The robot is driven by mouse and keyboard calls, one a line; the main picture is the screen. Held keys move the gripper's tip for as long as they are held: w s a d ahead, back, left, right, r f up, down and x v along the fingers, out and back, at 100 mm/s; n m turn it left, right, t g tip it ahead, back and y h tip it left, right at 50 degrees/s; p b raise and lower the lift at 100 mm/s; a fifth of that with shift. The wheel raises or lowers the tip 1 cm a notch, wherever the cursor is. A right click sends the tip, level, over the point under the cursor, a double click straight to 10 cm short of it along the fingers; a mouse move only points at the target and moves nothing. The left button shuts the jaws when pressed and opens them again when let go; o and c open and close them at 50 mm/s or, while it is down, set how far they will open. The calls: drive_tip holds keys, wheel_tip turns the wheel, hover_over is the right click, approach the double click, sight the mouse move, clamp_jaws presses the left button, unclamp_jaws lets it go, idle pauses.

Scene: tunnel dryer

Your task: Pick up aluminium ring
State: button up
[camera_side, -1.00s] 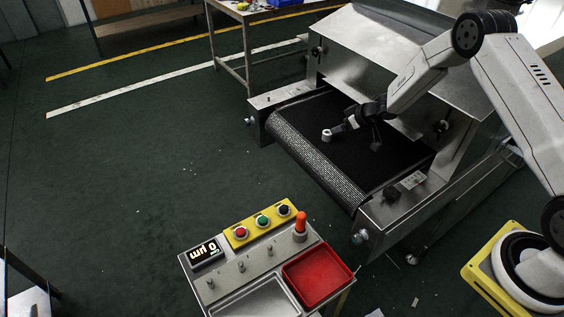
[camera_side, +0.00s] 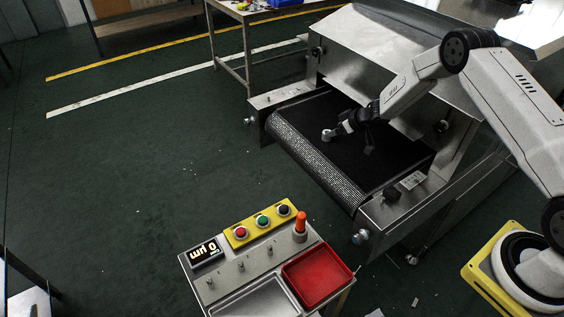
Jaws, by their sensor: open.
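A small light-grey ring (camera_side: 327,135), which looks like the aluminium ring, is on the black mesh belt near the rounded front end of the dryer. My gripper (camera_side: 354,138) is just right of it, low over the belt, with its dark fingers spread apart. One finger is close beside the ring and overlaps its edge in the picture; I cannot tell whether they touch. The other finger is farther right and nearer the camera. Nothing shows between the fingers.
The dryer's steel hood (camera_side: 382,45) stands behind the belt (camera_side: 325,105), close to my arm. Steel side rails flank the belt. A control stand with buttons, an orange-topped knob (camera_side: 300,226) and a red tray (camera_side: 318,278) is in front.

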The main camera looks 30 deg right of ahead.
drive_tip(key=shift+x, duration=2.55)
clamp_jaws()
drive_tip(key=shift+r, duration=0.1)
